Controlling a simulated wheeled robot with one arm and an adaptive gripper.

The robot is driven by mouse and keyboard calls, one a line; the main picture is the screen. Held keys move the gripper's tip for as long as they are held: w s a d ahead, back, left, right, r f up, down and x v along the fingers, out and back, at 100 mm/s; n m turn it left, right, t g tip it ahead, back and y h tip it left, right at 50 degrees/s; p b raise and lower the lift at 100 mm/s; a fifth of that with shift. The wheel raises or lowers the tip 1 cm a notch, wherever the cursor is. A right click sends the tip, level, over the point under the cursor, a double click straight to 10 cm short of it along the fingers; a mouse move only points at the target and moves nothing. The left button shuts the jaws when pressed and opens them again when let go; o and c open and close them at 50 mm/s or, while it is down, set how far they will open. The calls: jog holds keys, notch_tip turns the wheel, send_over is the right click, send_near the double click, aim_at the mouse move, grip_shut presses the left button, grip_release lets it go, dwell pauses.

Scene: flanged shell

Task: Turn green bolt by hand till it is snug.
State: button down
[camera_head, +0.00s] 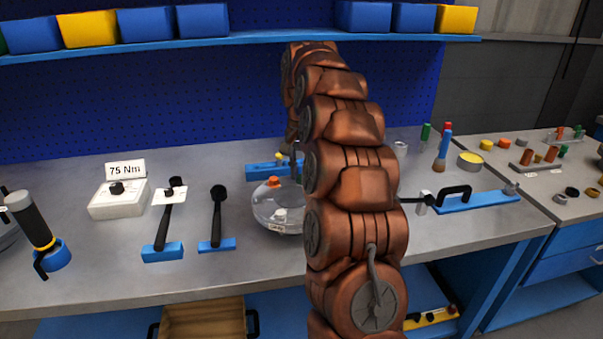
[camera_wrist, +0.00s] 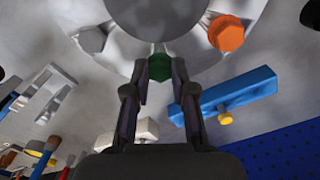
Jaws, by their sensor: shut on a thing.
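In the wrist view my gripper (camera_wrist: 160,68) has its two dark fingers closed around the green bolt (camera_wrist: 160,62) at the rim of the grey flanged shell (camera_wrist: 160,18). Only part of the bolt's green head shows between the fingertips, and how far it is seated cannot be told. An orange hex bolt (camera_wrist: 227,34) sits to the right on the flange, and a grey bolt head (camera_wrist: 91,38) sits to the left. In the head view the round shell (camera_head: 270,217) stands on the bench, partly behind my arm.
On the bench (camera_head: 100,273) stand a white 75 Nm box (camera_head: 118,204), two black tools in blue holders and a dark cylinder tool (camera_head: 32,222) at left. A blue holder (camera_head: 478,202) lies right of my arm. A side table (camera_head: 540,183) holds small parts.

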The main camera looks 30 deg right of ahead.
jog(key=shift+r, duration=0.15)
jog(key=c, duration=1)
grip_release()
jog(key=shift+o, duration=0.2)
